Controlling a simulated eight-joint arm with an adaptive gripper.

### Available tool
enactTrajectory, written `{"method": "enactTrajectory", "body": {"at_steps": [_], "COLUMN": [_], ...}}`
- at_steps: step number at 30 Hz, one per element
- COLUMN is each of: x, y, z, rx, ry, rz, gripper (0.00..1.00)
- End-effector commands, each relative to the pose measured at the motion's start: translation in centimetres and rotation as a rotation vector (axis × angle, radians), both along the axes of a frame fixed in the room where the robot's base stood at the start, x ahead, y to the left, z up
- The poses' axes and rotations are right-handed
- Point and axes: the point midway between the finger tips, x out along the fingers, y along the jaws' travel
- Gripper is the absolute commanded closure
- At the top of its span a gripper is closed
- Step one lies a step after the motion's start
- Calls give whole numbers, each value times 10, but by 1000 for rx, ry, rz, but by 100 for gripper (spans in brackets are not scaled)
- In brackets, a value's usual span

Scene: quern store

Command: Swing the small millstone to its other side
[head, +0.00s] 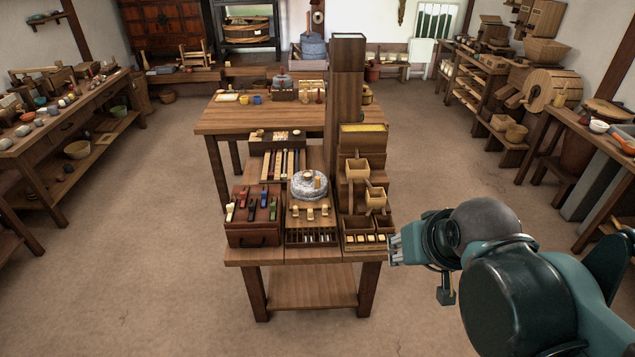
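The small millstone (308,190) is a speckled grey round stone in the middle of the wooden stand (265,254). A pale round piece shows on its top, and a short wooden peg (318,183) stands up at the right of its top. My gripper (394,248) comes in from the right and is beside the stand's front right corner, clear of the stone. Its grey fingertips point left. They are too small in the head view to tell whether they are open or shut. I see nothing held.
A red-brown box (254,231) with coloured pegs is left of the stone. Stepped wooden boxes (357,170) and a tall wooden post (345,95) stand to its right and behind. A larger table (225,120) is behind. Open floor lies on both sides.

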Motion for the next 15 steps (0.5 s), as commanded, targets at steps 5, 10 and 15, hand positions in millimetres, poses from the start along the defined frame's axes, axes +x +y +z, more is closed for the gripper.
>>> {"method": "enactTrajectory", "body": {"at_steps": [5,10,15], "x": [27,54,82], "y": [2,5,9], "z": [15,27,37], "rx": [7,14,21], "ry": [14,29,43], "rz": [-17,-37,-56], "gripper": [70,70,70]}}
